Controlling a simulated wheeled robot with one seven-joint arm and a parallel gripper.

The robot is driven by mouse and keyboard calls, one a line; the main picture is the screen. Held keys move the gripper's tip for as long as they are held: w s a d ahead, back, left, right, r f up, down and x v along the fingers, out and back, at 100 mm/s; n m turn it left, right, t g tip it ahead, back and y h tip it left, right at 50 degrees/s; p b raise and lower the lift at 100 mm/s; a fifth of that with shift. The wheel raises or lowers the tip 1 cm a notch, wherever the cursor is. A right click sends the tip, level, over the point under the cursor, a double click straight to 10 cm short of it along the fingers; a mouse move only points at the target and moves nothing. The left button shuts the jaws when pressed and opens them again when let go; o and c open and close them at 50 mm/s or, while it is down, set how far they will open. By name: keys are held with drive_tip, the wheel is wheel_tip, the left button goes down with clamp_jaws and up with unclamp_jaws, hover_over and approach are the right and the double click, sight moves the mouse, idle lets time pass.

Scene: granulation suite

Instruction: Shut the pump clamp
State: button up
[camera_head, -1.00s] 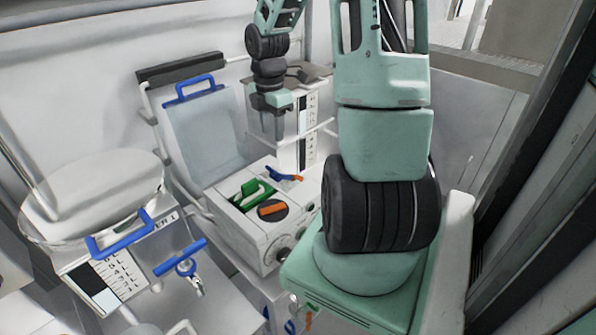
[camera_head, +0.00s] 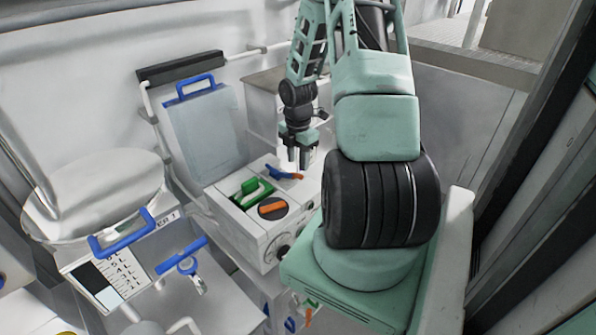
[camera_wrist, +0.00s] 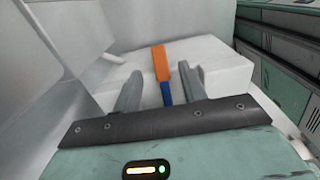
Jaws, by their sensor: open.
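The pump is a white box (camera_head: 240,234) with a green piece (camera_head: 252,193) on top and an orange bar on a dark disc (camera_head: 272,208). A lever, blue with an orange end (camera_head: 287,175), lies at the back of its top; I take it to be the clamp. It also shows in the wrist view (camera_wrist: 160,62), orange end pointing away. My gripper (camera_head: 298,162) is open and points down over this lever. In the wrist view the lever lies between my two fingers (camera_wrist: 160,78). I cannot tell whether either finger touches it.
A clear container with a blue handle (camera_head: 196,87) stands behind and left of the pump. At the left are a white rounded vessel (camera_head: 92,184), a blue handle (camera_head: 122,234) and a blue valve lever (camera_head: 181,256). Dark framing runs along the right.

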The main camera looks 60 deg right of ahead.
sight(298, 174)
drive_tip(key=shift+f, duration=2.55)
clamp_jaws()
